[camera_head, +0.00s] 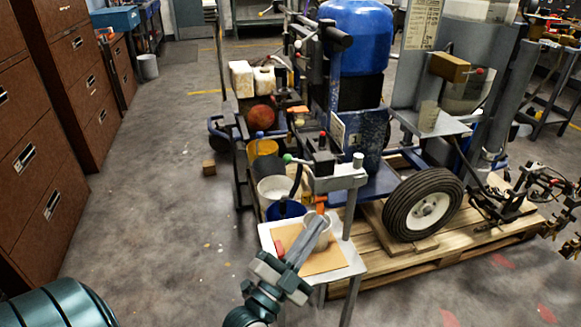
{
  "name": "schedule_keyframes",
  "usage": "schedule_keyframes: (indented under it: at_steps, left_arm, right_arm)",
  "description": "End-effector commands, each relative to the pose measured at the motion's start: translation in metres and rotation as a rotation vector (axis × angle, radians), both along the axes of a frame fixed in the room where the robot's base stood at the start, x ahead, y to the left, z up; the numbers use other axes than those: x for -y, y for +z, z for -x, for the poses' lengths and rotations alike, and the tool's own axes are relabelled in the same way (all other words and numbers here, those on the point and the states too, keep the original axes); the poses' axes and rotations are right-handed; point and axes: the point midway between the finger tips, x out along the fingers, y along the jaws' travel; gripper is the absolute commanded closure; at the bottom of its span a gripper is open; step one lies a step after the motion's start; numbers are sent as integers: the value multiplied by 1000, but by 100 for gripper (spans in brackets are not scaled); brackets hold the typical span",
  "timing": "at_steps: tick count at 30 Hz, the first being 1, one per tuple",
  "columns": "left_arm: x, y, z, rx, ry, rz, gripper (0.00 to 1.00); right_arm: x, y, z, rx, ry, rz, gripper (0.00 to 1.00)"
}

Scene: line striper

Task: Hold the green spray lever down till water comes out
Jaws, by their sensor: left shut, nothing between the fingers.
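The green-tipped lever (288,158) sticks out to the left of a small red-topped unit on the line striper (357,100). My left gripper (312,228) is shut and empty, pointing up and away from me over a small white table. Its fingertips are below and a little right of the green tip, apart from it. A white cup (319,238) stands on the table right behind the fingers, which partly cover it. I see no water coming out. My right gripper is not in view.
The small table (345,258) carries a tan board (315,262) and a red block (279,249). Buckets (272,190) stand behind it. A wheel (422,204) and wooden pallet (400,260) are on the right. The left floor is mostly clear, beside brown cabinets (40,150).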

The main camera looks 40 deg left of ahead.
Motion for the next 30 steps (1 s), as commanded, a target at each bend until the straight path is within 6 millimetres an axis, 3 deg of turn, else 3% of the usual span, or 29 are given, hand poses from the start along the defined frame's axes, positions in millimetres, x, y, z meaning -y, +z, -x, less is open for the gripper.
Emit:
schedule_keyframes:
  at_steps: [6,12,30]
  left_arm:
    - [-37,38,8,194,172,-43,100]
    - [-54,51,15,267,258,-59,100]
    - [-57,57,11,277,270,-62,100]
  right_arm:
    - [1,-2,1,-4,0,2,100]
    - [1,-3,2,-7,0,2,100]
    - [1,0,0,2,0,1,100]
